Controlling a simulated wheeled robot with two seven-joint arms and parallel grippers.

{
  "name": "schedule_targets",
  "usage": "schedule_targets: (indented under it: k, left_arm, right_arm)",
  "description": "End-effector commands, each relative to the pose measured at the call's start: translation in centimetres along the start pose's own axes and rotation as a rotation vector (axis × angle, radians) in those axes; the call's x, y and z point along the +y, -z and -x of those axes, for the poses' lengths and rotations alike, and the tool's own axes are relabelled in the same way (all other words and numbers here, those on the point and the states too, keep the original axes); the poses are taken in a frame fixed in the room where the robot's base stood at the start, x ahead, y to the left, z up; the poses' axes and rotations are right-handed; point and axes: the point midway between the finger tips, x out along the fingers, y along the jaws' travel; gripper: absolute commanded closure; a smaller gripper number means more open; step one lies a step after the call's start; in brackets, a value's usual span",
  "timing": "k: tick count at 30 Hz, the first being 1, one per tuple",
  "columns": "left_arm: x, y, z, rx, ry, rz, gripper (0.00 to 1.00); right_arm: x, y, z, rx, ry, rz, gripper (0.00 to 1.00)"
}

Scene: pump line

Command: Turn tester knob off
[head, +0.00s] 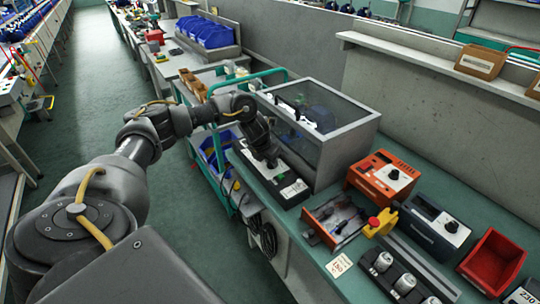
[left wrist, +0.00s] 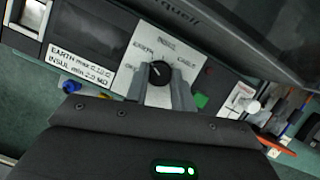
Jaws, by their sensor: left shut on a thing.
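The tester (head: 243,149) is a long dark box at the front of a grey cabinet with a tinted lid. In the left wrist view its dark round knob (left wrist: 159,72) sits on a white plate with position words around it, including EARTH and CABLE. My left gripper (head: 270,162) reaches down over the tester, and its fingers (left wrist: 160,88) are shut on the knob from both sides. I cannot tell clearly which word the knob points to. In the head view the gripper hides the knob. My right gripper is not in view.
The tinted-lid cabinet (head: 345,135) stands close behind the tester. A green button (left wrist: 202,101) is right of the knob plate. Orange (head: 375,172) and dark (head: 428,228) units with dials, a yellow-and-red stop button (head: 380,222) and a red bin (head: 493,262) stand to the right.

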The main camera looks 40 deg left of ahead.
Motion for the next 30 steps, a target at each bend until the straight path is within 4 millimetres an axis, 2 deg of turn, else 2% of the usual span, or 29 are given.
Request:
schedule_targets:
  k: [1,3,15,30]
  left_arm:
    - [-0.1,-0.2,0.4,0.001,-0.015,0.039,0.98]
    - [-0.2,-0.2,0.5,0.001,-0.04,0.098,0.98]
    - [-0.3,-0.2,0.3,0.0,-0.157,0.379,0.98]
    - [-0.3,-0.2,0.0,-0.001,-0.208,0.503,0.98]
  right_arm:
    - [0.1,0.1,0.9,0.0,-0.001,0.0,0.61]
    - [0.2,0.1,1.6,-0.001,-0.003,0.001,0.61]
    - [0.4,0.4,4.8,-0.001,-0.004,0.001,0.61]
    - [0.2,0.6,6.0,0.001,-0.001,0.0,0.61]
